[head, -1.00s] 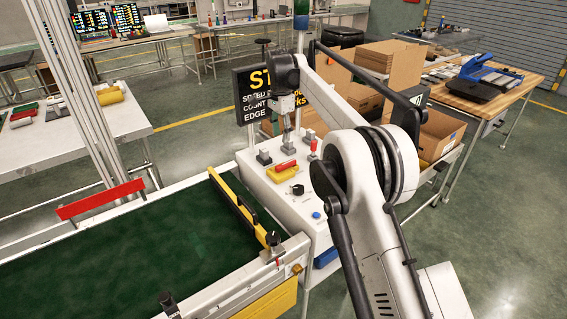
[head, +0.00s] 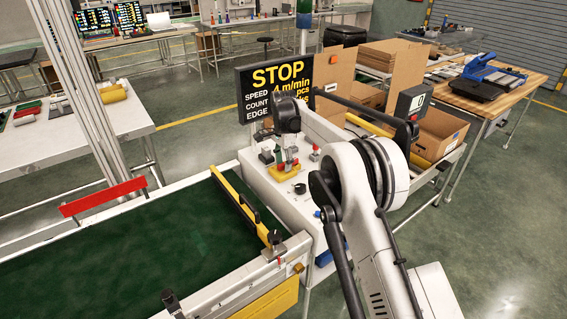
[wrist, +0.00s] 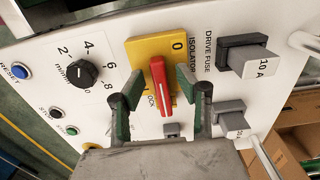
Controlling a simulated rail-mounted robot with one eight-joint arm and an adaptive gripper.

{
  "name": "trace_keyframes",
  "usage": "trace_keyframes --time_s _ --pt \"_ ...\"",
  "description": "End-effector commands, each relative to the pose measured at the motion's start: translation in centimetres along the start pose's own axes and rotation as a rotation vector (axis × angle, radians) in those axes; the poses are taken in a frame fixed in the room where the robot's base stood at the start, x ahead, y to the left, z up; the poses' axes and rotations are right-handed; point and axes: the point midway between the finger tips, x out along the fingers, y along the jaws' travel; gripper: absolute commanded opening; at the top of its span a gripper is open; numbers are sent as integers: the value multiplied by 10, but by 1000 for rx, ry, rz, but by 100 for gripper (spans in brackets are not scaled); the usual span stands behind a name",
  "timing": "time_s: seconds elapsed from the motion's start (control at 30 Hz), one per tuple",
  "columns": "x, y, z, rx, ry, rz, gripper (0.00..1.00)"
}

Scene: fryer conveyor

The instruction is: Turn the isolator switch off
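The isolator switch has a yellow plate (wrist: 142,48) and a red handle (wrist: 158,82) that runs nearly upright in the wrist view. A "0" and the word "ISOLATOR" are printed beside it, with part of "LOCK" near its lower end. My gripper (wrist: 162,100) is open, one finger on each side of the handle's lower part, with visible gaps on both sides. In the head view my gripper (head: 287,165) is right over the yellow plate (head: 284,175) and hides the handle.
The white panel also carries a black speed knob (wrist: 82,73), a blue reset button (wrist: 21,71), a grey drive fuse (wrist: 248,57) and a second grey block (wrist: 230,117). The green conveyor belt (head: 140,250) lies left, with a STOP display (head: 285,85) behind the panel.

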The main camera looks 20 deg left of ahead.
Motion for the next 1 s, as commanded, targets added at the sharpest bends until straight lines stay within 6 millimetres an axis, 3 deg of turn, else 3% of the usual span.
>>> trace_keyframes --time_s 0.2,0.47,1.0 --pt "0 0 0 0 0 0 32" --pt "0 0 0 0 0 0 0" --pt "2 0 0 -126 0 0 0"
